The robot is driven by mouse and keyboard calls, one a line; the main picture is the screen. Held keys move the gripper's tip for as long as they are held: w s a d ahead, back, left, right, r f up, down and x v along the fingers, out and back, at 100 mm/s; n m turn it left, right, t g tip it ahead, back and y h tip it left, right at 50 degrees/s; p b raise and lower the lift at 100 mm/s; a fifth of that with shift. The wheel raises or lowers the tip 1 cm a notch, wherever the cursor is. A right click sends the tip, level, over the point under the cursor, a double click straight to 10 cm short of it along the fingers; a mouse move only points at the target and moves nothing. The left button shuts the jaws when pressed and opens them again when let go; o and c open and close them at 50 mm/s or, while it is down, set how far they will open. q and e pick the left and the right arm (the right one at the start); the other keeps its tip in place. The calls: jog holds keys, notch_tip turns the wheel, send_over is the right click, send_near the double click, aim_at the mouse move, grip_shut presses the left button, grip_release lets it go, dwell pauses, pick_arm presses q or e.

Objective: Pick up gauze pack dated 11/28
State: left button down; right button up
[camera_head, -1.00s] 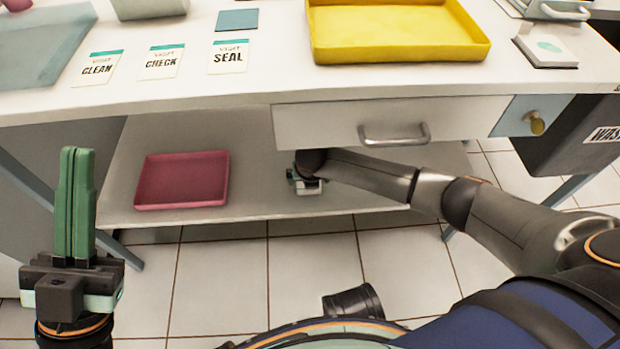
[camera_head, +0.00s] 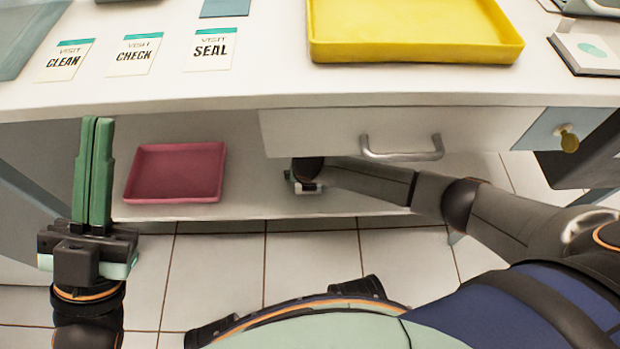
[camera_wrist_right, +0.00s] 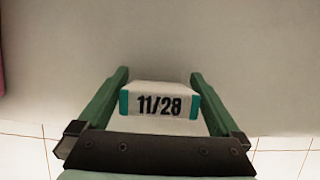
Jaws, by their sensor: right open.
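The gauze pack marked 11/28 (camera_wrist_right: 162,104) is a small white block with teal ends and black print. It sits on the lower shelf (camera_head: 250,203), in the right wrist view. My right gripper (camera_wrist_right: 159,77) is open, with one green finger on each side of the pack; small gaps seem to show, and I cannot tell whether either finger touches it. In the head view my right gripper (camera_head: 304,184) is low at the shelf, partly hidden by its own wrist, and the pack cannot be made out. My left gripper (camera_head: 98,125) is upright, shut and empty.
The drawer (camera_head: 300,130) with its handle hangs above my right forearm. A pink tray (camera_head: 177,196) lies left on the shelf. A yellow tray (camera_head: 415,50) and the CLEAN, CHECK and SEAL cards (camera_head: 210,63) are on the tabletop. White tiled floor lies in front.

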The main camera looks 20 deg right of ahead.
jog(key=shift+c, duration=0.2)
jog(key=c, duration=1)
jog(key=shift+r, duration=0.2)
